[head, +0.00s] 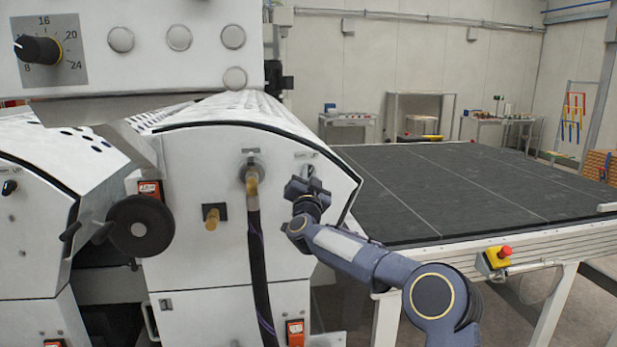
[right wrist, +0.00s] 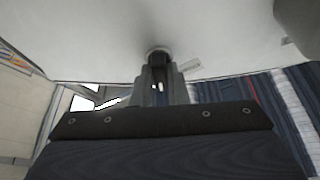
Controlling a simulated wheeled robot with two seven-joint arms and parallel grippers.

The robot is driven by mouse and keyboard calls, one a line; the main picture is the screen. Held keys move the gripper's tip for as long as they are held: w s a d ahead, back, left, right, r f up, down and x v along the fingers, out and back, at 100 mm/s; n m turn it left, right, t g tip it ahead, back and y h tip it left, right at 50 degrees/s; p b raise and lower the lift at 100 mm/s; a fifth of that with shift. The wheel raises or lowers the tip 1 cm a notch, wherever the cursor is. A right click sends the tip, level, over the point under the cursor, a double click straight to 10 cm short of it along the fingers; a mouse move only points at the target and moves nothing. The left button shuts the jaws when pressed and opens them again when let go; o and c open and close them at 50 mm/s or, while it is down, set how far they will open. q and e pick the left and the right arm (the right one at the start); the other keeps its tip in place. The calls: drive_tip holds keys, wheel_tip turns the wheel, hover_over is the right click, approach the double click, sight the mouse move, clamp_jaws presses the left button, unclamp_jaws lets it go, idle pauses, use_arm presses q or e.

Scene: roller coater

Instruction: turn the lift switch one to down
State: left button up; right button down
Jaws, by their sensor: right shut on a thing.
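The lift switch (right wrist: 158,50) is a small dark knob on a pale round base, on the white side panel of the coater. In the head view its printed label (head: 306,154) shows just above my right gripper (head: 308,180). In the right wrist view my right gripper (right wrist: 159,78) reaches up to the panel, its fingers shut on the knob. The fingers hide most of the knob, so I cannot tell which way it points. A similar black switch (head: 10,187) sits on the left housing. My left gripper is not in view.
A black hose (head: 256,260) hangs from the panel left of my right gripper. A black handwheel (head: 139,226) juts out further left. The dark conveyor table (head: 450,190) extends to the right, with a red emergency button (head: 504,252) on its front rail.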

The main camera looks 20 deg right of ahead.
drive_tip(key=n+y+b, duration=0.1)
drive_tip(key=n, duration=0.1)
drive_tip(key=n+t+b, duration=0.1)
drive_tip(key=n, duration=0.1)
drive_tip(key=n+y+b, duration=0.1)
drive_tip(key=n, duration=0.1)
drive_tip(key=shift+d+f+t+y, duration=0.1)
drive_tip(key=shift+f+t+y, duration=0.15)
drive_tip(key=shift+t+y, duration=0.05)
drive_tip(key=n+y+b, duration=0.1)
drive_tip(key=n, duration=0.1)
drive_tip(key=n+y+b, duration=0.1)
drive_tip(key=n+y, duration=0.1)
drive_tip(key=n, duration=0.1)
drive_tip(key=shift+n+t+b, duration=0.3)
drive_tip(key=shift+b, duration=0.1)
drive_tip(key=shift+d+r+n+y+b, duration=0.15)
drive_tip(key=shift+n+y+b, duration=0.15)
drive_tip(key=shift+n+y, duration=1.1)
drive_tip(key=shift+n, duration=1.6)
drive_tip(key=c, duration=1.4)
unclamp_jaws()
drive_tip(key=shift+c, duration=0.2)
